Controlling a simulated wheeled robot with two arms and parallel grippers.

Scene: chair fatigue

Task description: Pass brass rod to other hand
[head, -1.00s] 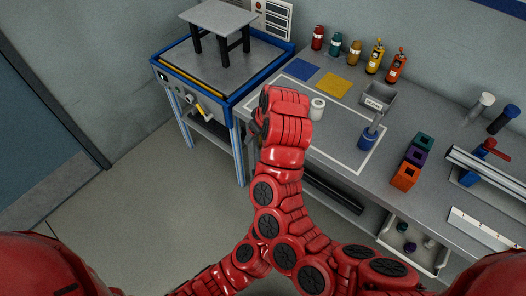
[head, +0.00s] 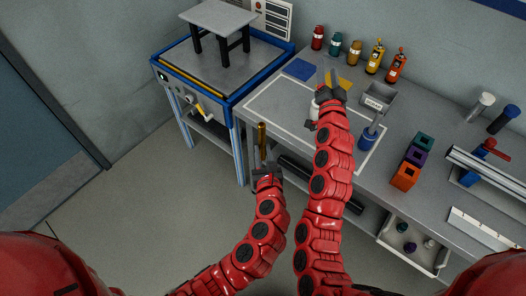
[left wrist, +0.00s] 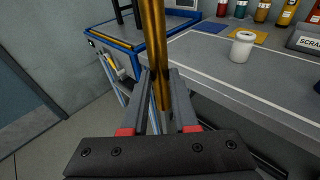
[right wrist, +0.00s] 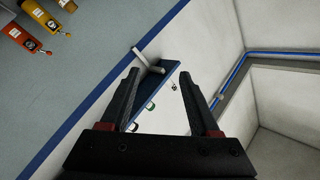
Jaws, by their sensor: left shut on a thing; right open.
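The brass rod (head: 262,135) stands roughly upright in my left gripper (head: 266,168), just off the front edge of the workbench. In the left wrist view the rod (left wrist: 153,45) rises between the shut fingers (left wrist: 163,95), and its lower part sits between them. My right gripper (head: 333,84) is open over the bench near the yellow mat, to the right of the rod and apart from it. In the right wrist view the fingers (right wrist: 168,90) are spread with nothing between them.
A white cup (left wrist: 242,46) stands on the workbench (head: 270,98); my right arm partly covers it in the head view. A grey bin (head: 379,97), a blue-based tool (head: 368,138) and several bottles stand nearby. A blue-framed stand (head: 222,75) is at the left.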

